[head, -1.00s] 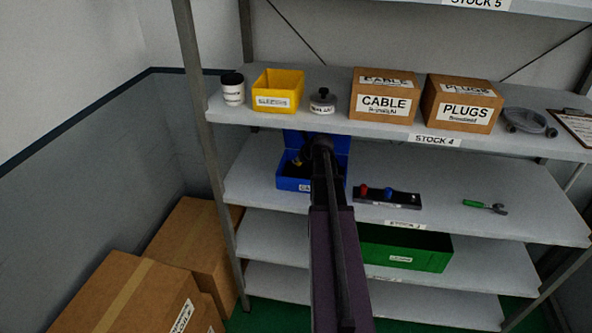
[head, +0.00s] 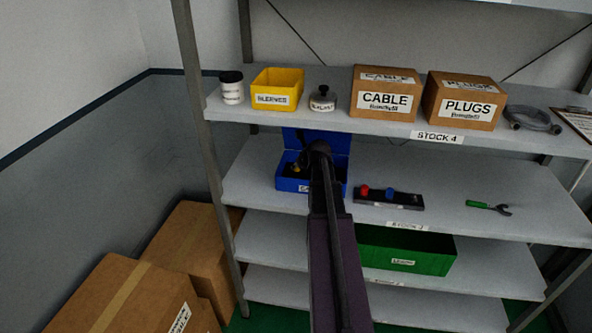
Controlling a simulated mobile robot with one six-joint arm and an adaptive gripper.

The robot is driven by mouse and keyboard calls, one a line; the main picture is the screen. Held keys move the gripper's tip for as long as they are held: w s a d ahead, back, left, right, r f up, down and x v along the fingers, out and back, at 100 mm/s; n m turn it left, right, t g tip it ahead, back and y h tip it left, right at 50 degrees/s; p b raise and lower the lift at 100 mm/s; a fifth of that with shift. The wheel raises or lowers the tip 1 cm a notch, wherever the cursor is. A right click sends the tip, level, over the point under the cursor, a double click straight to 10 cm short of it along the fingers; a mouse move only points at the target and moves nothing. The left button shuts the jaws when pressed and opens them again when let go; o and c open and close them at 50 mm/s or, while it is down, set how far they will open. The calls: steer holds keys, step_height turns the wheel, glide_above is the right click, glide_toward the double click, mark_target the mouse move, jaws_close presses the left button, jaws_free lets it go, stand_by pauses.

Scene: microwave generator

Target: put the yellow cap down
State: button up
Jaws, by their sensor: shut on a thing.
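My gripper (head: 318,152) is at the far end of my dark arm, in front of the open blue box (head: 290,185) on the shelf below STOCK 4. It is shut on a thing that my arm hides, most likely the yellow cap. I cannot make out the cap's shape. A small brownish-yellow thing (head: 294,168) shows inside the blue box, left of my gripper; I cannot tell what it is.
Right of the box, a black strip (head: 405,200) bears a red knob (head: 364,190) and a blue knob (head: 390,192). A green-handled tool (head: 482,205) lies farther right, with bare shelf between. The STOCK 4 shelf (head: 350,120) overhangs from above. A green crate (head: 440,258) stands below.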

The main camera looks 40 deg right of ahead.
steer(key=shift+w+f+b, duration=0.25)
steer(key=shift+f+b, duration=0.4)
steer(key=shift+f, duration=0.15)
steer(key=shift+w+d+r+p, duration=0.1)
steer(key=shift+r+p, duration=0.1)
steer(key=shift+p, duration=0.1)
steer(key=g+p, duration=0.1)
steer(key=w+g+p, duration=0.1)
steer(key=shift+d+r+p, duration=0.1)
steer(key=shift+r+p, duration=0.1)
steer(key=shift+p, duration=0.1)
steer(key=shift+w+f+g+y+p, duration=0.1)
steer(key=shift+w+g+y+p, duration=0.2)
steer(key=shift+g+p, duration=0.5)
steer(key=shift+s+f+b, duration=0.1)
steer(key=shift+f+b, duration=0.75)
steer(key=shift+b, duration=0.3)
steer(key=shift+f+b, duration=0.6)
steer(key=o, duration=0.7)
